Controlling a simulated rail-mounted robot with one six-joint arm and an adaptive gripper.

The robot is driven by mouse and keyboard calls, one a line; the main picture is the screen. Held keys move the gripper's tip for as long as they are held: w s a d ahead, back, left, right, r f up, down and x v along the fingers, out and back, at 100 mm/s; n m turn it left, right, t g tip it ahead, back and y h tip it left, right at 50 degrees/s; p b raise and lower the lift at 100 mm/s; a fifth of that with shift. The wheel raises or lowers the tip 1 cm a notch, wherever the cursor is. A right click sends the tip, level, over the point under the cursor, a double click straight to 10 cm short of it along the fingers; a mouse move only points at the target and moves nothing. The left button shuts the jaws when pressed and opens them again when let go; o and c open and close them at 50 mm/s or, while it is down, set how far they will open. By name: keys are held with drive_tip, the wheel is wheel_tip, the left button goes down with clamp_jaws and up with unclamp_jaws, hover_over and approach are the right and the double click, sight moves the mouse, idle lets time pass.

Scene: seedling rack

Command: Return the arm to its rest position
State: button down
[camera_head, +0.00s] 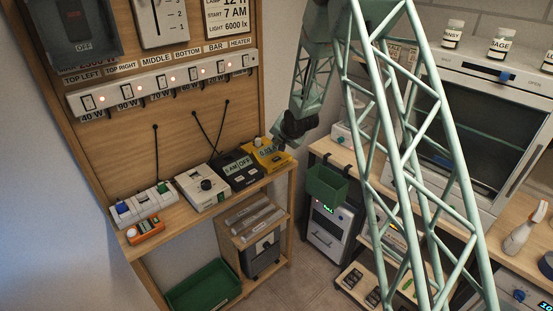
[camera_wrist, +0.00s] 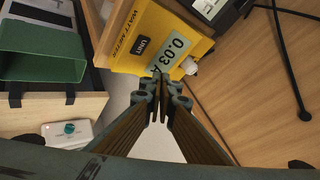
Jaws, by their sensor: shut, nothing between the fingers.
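The yellow watt meter (camera_head: 274,160) sits at the right end of the wooden shelf and also shows in the wrist view (camera_wrist: 130,52). Its display (camera_wrist: 172,54) reads 0.03 with what looks like an A, the unit partly cut off near my fingers. The dark key marked UNIT (camera_wrist: 143,47) lies beside the display. My gripper (camera_wrist: 160,82) is shut and empty, its tips close to the meter's edge by the display, to one side of the key. Whether they touch the meter I cannot tell. In the head view my gripper (camera_head: 277,138) is dark and hangs just over the meter.
A black timer (camera_head: 236,170) reading 1 AM OFF stands left of the meter. A white device (camera_head: 203,190) and a white power strip (camera_head: 145,205) are further left. A green bin (camera_head: 327,184) hangs on the bench at right. Black cables rise against the wooden panel (camera_head: 170,140).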

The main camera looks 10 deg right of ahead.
idle(0.7)
drive_tip(key=s+d+r+n+g+h+b, duration=0.1)
drive_tip(key=s+r+n+b, duration=0.1)
drive_tip(key=s+r, duration=1.15)
drive_tip(key=s+d+r+n+g+h+b, duration=0.1)
drive_tip(key=s+r+b, duration=0.2)
drive_tip(key=s+r, duration=1.1)
drive_tip(key=s+a+f+n+g+b, duration=0.1)
drive_tip(key=s+n+b, duration=0.1)
drive_tip(key=s, duration=2)
drive_tip(key=s+a+f+n+g+y+b, duration=0.1)
drive_tip(key=s+f+n+g+b, duration=0.1)
drive_tip(key=s, duration=2.1)
drive_tip(key=shift+s+a+n, duration=0.25)
drive_tip(key=shift+s+n, duration=0.05)
drive_tip(key=shift+n, duration=0.1)
